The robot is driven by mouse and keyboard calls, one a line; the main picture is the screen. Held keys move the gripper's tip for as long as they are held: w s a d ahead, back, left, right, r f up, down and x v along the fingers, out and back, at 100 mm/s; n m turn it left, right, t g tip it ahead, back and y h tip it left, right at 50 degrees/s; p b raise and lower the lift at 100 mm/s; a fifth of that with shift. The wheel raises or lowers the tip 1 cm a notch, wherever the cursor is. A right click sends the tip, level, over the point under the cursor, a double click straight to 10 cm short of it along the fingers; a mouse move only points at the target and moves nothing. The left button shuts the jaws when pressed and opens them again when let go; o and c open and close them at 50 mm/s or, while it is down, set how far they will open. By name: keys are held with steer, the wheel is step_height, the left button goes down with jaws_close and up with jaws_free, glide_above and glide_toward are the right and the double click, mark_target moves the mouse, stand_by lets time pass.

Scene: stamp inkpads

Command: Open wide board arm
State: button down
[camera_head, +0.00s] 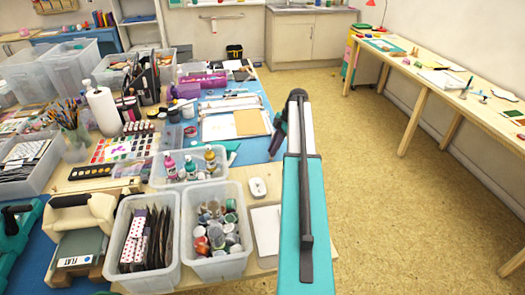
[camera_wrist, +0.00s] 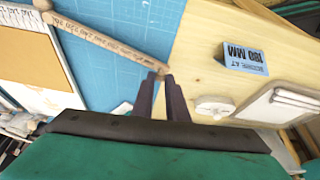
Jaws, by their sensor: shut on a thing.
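In the wrist view a long wooden-looking arm with ruler numbers (camera_wrist: 110,42) runs diagonally across a blue grid mat (camera_wrist: 112,75). My gripper (camera_wrist: 160,76) has its two dark fingers close together at the arm's lower right end, shut on it. A white board with a tan sheet (camera_wrist: 45,92) and ruler markings lies to the left. This board also shows in the head view (camera_head: 222,127). There my own teal arm hides most of my gripper (camera_head: 279,132) and the ruler arm.
In the wrist view a blue card (camera_wrist: 243,58), a white rounded object (camera_wrist: 214,106) and a white pad (camera_wrist: 280,106) lie to the right. The head view shows bins of bottles (camera_head: 190,165) and jars (camera_head: 217,240) on the crowded table. Open floor (camera_head: 370,190) lies right.

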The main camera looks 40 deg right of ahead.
steer(key=shift+s+d+r+n+g+b, duration=0.15)
steer(key=shift+s+d+n, duration=0.2)
steer(key=shift+d+n, duration=0.25)
steer(key=shift+s+d+f+n+g+b, duration=0.1)
steer(key=shift+s+d+n+g+b, duration=0.1)
steer(key=shift+s+d+n, duration=0.35)
steer(key=shift+s+d+r+n+g+b, duration=0.1)
steer(key=shift+s+d+n+g, duration=0.1)
steer(key=shift+d+n, duration=0.4)
steer(key=shift+d, duration=0.1)
steer(key=c, duration=1.7)
jaws_free()
steer(key=shift+c, duration=0.2)
steer(key=shift+s, duration=0.15)
steer(key=w+b+v, duration=0.1)
steer(key=b+v, duration=0.1)
steer(key=v, duration=1.1)
steer(key=shift+s+d+r, duration=0.2)
steer(key=shift+s+r, duration=0.05)
steer(key=shift+s, duration=0.2)
